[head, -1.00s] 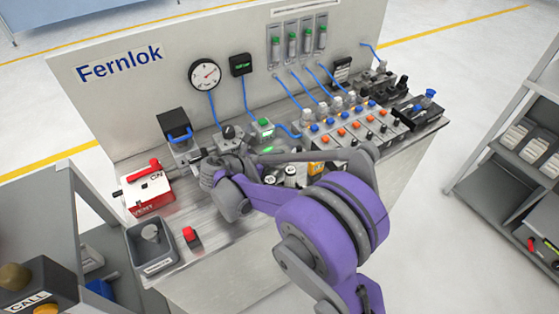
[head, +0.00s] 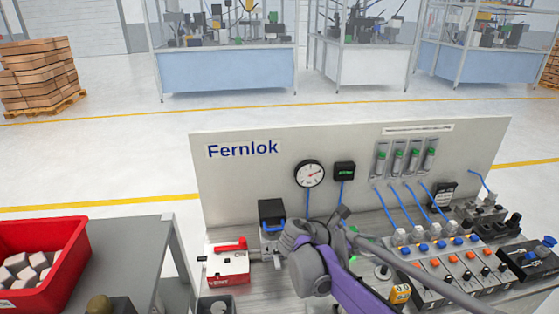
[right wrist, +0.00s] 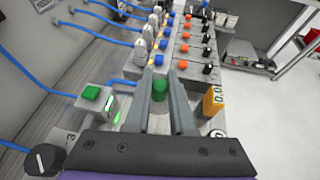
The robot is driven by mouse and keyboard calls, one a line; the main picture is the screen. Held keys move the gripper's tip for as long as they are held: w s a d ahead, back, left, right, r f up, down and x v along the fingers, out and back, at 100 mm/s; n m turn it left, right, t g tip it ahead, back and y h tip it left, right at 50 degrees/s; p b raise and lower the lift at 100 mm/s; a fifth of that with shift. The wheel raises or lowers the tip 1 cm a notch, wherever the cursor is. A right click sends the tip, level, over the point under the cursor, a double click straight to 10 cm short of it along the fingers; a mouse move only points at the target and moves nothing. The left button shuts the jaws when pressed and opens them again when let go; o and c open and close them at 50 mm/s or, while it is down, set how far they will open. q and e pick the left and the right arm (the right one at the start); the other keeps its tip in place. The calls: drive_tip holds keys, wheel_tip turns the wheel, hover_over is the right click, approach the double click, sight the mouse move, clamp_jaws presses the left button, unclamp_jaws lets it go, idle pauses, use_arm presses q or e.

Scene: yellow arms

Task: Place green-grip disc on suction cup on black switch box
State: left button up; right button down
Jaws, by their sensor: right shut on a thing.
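My right gripper (right wrist: 160,104) shows from behind in the right wrist view, with its two grey fingers closed on a green grip (right wrist: 160,92). The disc below the grip is mostly hidden by the fingers. In the head view my right arm crosses in front of the bench and hides the fingertips. A black box (head: 522,262) stands at the bench's right end in the head view, with a blue round piece (head: 549,241) on it. I cannot tell for sure that these are the switch box and suction cup. My left gripper is not in view.
A valve block with orange knobs (right wrist: 184,47) lies ahead of the fingers. A green-button box (right wrist: 90,93) is left of them and an orange meter (right wrist: 213,101) right. Blue hoses run to the upright Fernlok panel (head: 242,149). A red bin (head: 40,262) stands far left.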

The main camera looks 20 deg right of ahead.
use_arm(q)
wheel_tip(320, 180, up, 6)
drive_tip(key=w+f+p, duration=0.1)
drive_tip(key=p, duration=0.3)
use_arm(e)
drive_tip(key=r, duration=0.4)
drive_tip(key=w+r, duration=0.1)
drive_tip(key=r, duration=0.1)
drive_tip(key=shift+w+f, duration=0.2)
drive_tip(key=shift+f, duration=0.15)
drive_tip(key=f+b, duration=0.3)
drive_tip(key=f, duration=0.1)
drive_tip(key=f+b, duration=0.2)
drive_tip(key=f, duration=0.1)
drive_tip(key=shift+w+d+f+b, duration=0.1)
drive_tip(key=shift+w+d+b, duration=0.05)
drive_tip(key=shift+w+b, duration=0.15)
hover_over(359, 265)
drive_tip(key=s+a, duration=0.2)
drive_tip(key=f, duration=0.5)
drive_tip(key=shift+w+d+f, duration=0.2)
drive_tip(key=shift+d+f, duration=0.05)
drive_tip(key=shift+f, duration=0.05)
drive_tip(key=shift+f+b, duration=0.35)
drive_tip(key=shift+f, duration=1.75)
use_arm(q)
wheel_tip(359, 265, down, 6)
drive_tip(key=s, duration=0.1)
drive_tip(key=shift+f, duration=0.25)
